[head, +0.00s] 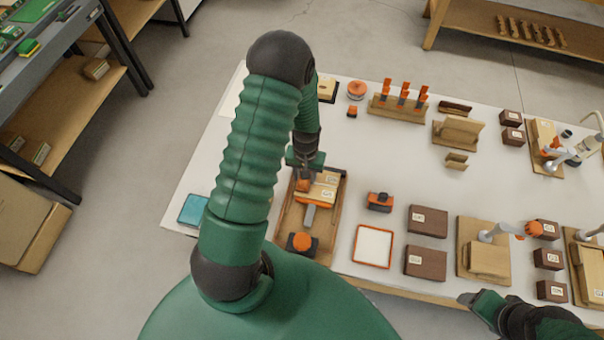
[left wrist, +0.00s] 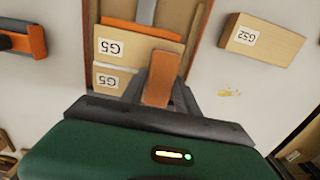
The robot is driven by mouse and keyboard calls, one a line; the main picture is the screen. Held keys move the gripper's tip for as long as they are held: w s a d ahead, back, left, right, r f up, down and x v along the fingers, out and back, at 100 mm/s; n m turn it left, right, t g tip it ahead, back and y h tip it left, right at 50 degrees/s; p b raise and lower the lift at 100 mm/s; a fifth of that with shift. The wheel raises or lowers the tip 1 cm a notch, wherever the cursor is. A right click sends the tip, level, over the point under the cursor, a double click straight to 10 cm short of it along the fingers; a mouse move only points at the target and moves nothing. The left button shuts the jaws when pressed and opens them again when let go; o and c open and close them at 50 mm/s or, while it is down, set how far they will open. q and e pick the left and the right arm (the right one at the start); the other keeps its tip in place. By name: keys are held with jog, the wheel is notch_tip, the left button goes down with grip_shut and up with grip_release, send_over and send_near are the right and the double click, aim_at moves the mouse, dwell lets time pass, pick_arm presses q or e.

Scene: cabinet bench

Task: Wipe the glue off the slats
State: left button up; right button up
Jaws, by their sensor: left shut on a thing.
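Light wooden slats (head: 322,190) with white labels lie in a brown wooden tray (head: 336,215). In the left wrist view two slats (left wrist: 140,47) read G5. My left gripper (head: 305,178) is above the tray's far part. In the left wrist view it is shut on an orange-brown block (left wrist: 160,78), held over the slats; whether the block touches them I cannot tell. I see no clear glue on the slats; the gripper and block hide part of them. Small yellowish spots (left wrist: 228,92) lie on the white surface beside the tray. My right gripper (head: 470,299) is low at the right, its fingers unclear.
A teal pad (head: 193,209) lies at the bench's left edge. An orange-knobbed black tool (head: 300,242) sits at the tray's near end. An orange-rimmed white tray (head: 373,246) and dark boxes (head: 426,262) stand right.

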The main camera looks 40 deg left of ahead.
aim_at(335, 187)
pick_arm(q)
jog(key=shift+w+d, duration=0.65)
jog(key=shift+d, duration=0.35)
jog(key=shift+w+d, duration=0.6)
jog(key=shift+d, duration=0.45)
jog(key=shift+w+d, duration=0.65)
jog(key=shift+d, duration=0.35)
jog(key=shift+w+d, duration=0.3)
jog(key=shift+d, duration=0.25)
jog(key=shift+w+d, duration=0.3)
jog(key=shift+d, duration=0.2)
jog(key=shift+s+a+p, duration=0.35)
jog(key=shift+s+a, duration=0.1)
jog(key=shift+a, duration=0.25)
jog(key=shift+s+a, duration=0.45)
jog(key=shift+a, duration=0.35)
jog(key=shift+s+a, duration=0.45)
jog(key=shift+a, duration=0.3)
jog(key=shift+s+a, duration=0.45)
jog(key=shift+a, duration=0.35)
jog(key=shift+s+a, duration=0.6)
jog(key=shift+a, duration=0.15)
jog(key=shift+s+a+p, duration=0.3)
jog(key=shift+s+a, duration=0.1)
jog(key=shift+a, duration=0.4)
jog(key=shift+w+d, duration=0.1)
